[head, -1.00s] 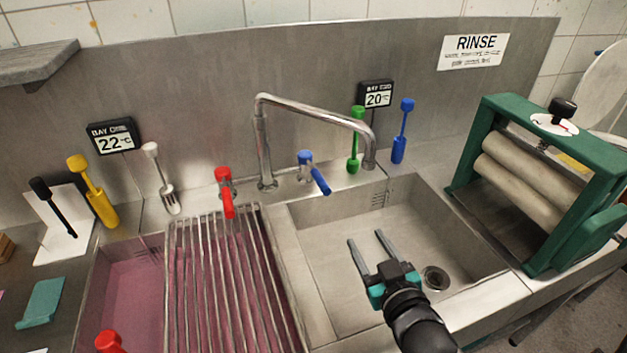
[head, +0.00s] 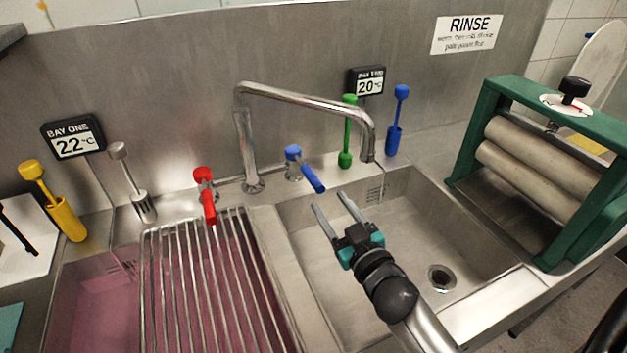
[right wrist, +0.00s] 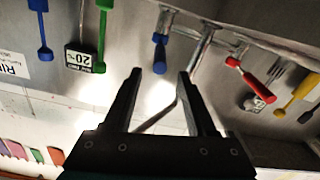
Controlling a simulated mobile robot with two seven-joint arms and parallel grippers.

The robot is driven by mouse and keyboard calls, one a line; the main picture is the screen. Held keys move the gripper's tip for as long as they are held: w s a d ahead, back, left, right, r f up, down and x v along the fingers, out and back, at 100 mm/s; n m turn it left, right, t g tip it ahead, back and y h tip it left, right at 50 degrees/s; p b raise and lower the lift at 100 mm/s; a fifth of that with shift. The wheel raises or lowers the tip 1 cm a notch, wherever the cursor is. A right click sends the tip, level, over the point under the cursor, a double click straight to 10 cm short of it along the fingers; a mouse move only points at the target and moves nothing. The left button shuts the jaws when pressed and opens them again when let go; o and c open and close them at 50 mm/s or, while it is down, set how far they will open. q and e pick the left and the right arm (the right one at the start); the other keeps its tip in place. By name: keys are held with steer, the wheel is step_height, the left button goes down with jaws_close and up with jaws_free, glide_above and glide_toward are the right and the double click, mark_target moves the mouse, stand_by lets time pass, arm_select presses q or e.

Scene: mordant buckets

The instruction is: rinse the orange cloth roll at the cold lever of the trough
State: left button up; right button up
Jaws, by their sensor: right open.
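The blue lever (head: 312,178) of the trough sits behind the basin, left of the spout's outlet. It also shows in the right wrist view (right wrist: 160,55), just beyond the fingertips. My right gripper (head: 328,201) is open and empty over the basin's back left part, its fingers pointing at the blue lever, apart from it. It also shows in the right wrist view (right wrist: 160,74). The trough (head: 430,235) has a drain and no cloth visible in it. I cannot make out the orange cloth roll. My left gripper is not in view.
The metal spout (head: 305,100) arches above the levers. Green (head: 347,130) and blue (head: 396,120) handled tools stand behind the basin. A green-framed roller wringer (head: 540,165) stands right.

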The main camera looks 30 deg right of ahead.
mark_target(314, 180)
steer(key=w, duration=0.9)
steer(key=shift+w+d+b, duration=0.1)
steer(key=shift+d+b, duration=0.1)
steer(key=shift+b, duration=0.15)
steer(key=shift+c, duration=0.2)
jaws_close()
stand_by(0.9)
